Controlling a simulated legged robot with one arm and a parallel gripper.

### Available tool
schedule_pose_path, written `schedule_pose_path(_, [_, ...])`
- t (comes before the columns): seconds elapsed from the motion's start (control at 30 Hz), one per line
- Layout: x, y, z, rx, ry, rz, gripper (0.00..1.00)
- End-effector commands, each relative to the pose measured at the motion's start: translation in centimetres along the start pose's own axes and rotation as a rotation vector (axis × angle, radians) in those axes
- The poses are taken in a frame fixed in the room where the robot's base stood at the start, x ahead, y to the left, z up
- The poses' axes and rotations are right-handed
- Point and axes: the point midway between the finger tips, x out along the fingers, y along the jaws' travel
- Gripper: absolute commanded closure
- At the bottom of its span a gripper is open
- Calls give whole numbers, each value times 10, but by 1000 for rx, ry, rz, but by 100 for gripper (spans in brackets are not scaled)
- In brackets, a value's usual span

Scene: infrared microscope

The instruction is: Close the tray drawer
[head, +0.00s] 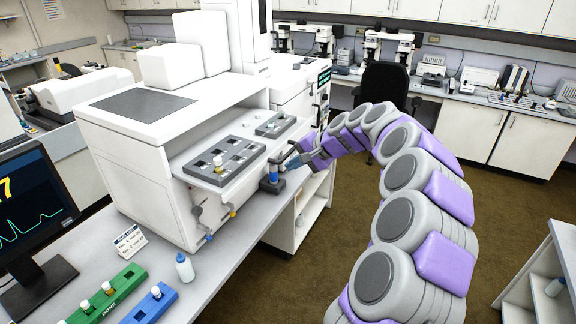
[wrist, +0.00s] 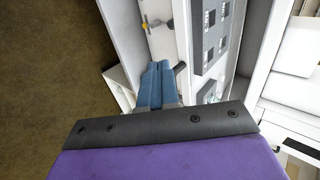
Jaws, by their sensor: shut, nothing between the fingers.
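The tray drawer (head: 178,163) sticks out of the front of the white microscope body (head: 140,185). A dark grey slotted plate (head: 240,148) lies on it, with a small vial (head: 218,161) in one slot. In the wrist view the plate (wrist: 207,42) is at the upper right of the fingers. My gripper (head: 272,184) is at the drawer's front right, beside its front edge. Its blue fingers are together and empty in the wrist view (wrist: 154,82). A dark, handle-like piece (wrist: 181,68) is just right of the fingertips. I cannot tell whether they touch it.
Knobs with yellow (head: 232,213) and blue ends stick out below the drawer on the left. A white bottle (head: 184,267), a green rack (head: 107,296) and a blue rack (head: 151,305) stand on the bench.

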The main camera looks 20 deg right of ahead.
Motion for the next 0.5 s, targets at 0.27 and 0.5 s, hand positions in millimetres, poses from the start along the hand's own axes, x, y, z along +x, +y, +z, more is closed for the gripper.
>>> schedule_pose_path(0.27, [58,4,0,0,-8,5,100])
schedule_pose_path(0.5, [93,-9,0,-4,-2,2,100])
